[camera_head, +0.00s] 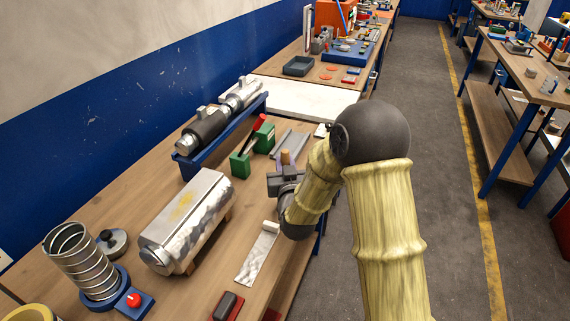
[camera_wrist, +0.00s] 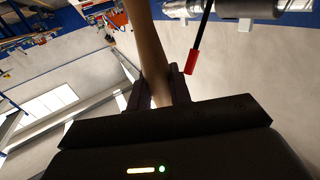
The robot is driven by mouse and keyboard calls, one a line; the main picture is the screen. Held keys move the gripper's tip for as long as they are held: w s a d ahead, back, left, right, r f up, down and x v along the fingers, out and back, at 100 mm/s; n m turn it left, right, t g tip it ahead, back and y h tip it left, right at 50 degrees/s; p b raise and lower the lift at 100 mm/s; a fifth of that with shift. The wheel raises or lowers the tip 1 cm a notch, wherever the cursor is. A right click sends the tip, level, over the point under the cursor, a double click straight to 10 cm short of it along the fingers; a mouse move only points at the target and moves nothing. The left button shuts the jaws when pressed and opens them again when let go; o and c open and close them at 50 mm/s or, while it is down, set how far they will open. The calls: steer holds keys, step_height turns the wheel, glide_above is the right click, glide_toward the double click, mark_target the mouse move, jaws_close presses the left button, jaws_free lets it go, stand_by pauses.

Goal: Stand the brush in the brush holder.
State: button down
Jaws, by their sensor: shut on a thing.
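The brush shows as a tan wooden handle (camera_wrist: 148,45), held between the two dark fingers of my gripper (camera_wrist: 155,90) in the wrist view. In the head view my gripper (camera_head: 284,178) is above the right side of the workbench, and a short end of the tan handle (camera_head: 286,156) sticks up from it. The bristles cannot be made out. No brush holder can be told for certain; a yellow round rim (camera_head: 30,313), cut off at the bottom left corner of the head view, may be part of it.
The workbench (camera_head: 205,282) carries a shiny metal duct (camera_head: 188,222), a coiled duct (camera_head: 78,254) on a blue base with a red button, and green blocks (camera_head: 241,165) near a red handle (camera_head: 258,122). A blue rack (camera_head: 190,165) stands behind. A pale strip (camera_head: 258,256) lies in front.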

steer(key=shift+f+b, duration=1.85)
steer(key=shift+b, duration=0.05)
steer(key=c, duration=1.2)
jaws_free()
steer(key=s+d+b, duration=0.1)
steer(key=s+b, duration=0.3)
steer(key=s, duration=0.5)
steer(key=shift+d+f+b, duration=0.15)
steer(key=shift+d+b, duration=0.15)
steer(key=shift+b, duration=0.45)
steer(key=shift+s+d+b, duration=0.1)
steer(key=shift+s+b, duration=0.1)
steer(key=shift+b, duration=0.7)
